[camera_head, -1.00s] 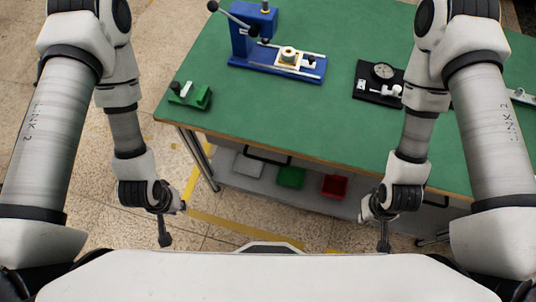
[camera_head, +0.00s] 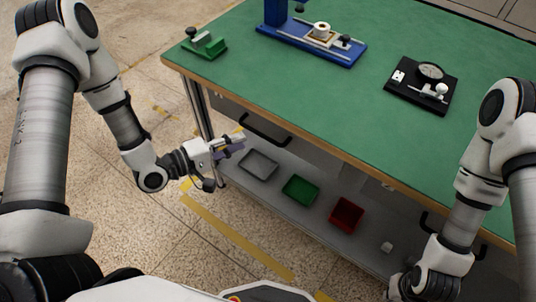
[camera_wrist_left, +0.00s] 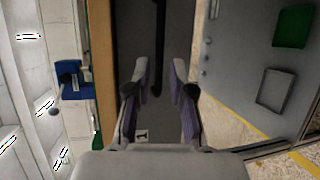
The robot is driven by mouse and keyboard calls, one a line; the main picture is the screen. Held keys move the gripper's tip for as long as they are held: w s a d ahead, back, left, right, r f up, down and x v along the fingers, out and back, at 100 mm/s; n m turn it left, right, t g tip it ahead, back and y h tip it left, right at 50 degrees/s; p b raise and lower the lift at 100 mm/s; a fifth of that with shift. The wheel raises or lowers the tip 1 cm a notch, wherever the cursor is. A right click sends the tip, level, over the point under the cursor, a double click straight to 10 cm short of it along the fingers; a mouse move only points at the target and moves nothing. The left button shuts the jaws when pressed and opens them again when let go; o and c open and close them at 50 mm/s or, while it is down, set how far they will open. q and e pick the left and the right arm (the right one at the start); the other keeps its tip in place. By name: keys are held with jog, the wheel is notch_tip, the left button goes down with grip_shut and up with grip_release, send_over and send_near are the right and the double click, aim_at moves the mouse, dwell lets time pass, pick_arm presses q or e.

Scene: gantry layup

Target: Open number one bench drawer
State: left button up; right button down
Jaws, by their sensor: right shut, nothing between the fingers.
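The number one drawer (camera_wrist_left: 140,110) is a grey front under the left end of the green-topped bench (camera_head: 300,85). It looks closed. A label reading 1 (camera_wrist_left: 141,135) shows in the left wrist view. Its black bar handle (camera_head: 265,132) runs along the drawer front; it also shows in the left wrist view (camera_wrist_left: 158,55). My left gripper (camera_head: 238,146) is open and empty, just left of and near the handle. In the left wrist view the handle lies between the two fingers (camera_wrist_left: 158,95), apart from both. My right wrist is at the bottom edge; its fingers are out of frame.
A lower shelf holds grey (camera_head: 259,165), green (camera_head: 300,189) and red (camera_head: 346,214) bins. A bench leg (camera_head: 199,110) stands left of the drawer. On top are a green fixture (camera_head: 205,45), a blue fixture (camera_head: 318,42) and a black gauge plate (camera_head: 422,85). The left floor is clear.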

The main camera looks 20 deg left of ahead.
aim_at(261, 133)
pick_arm(q)
jog(key=x, duration=0.7)
jog(key=shift+w+d, duration=0.25)
jog(key=shift+w, duration=0.05)
grip_shut()
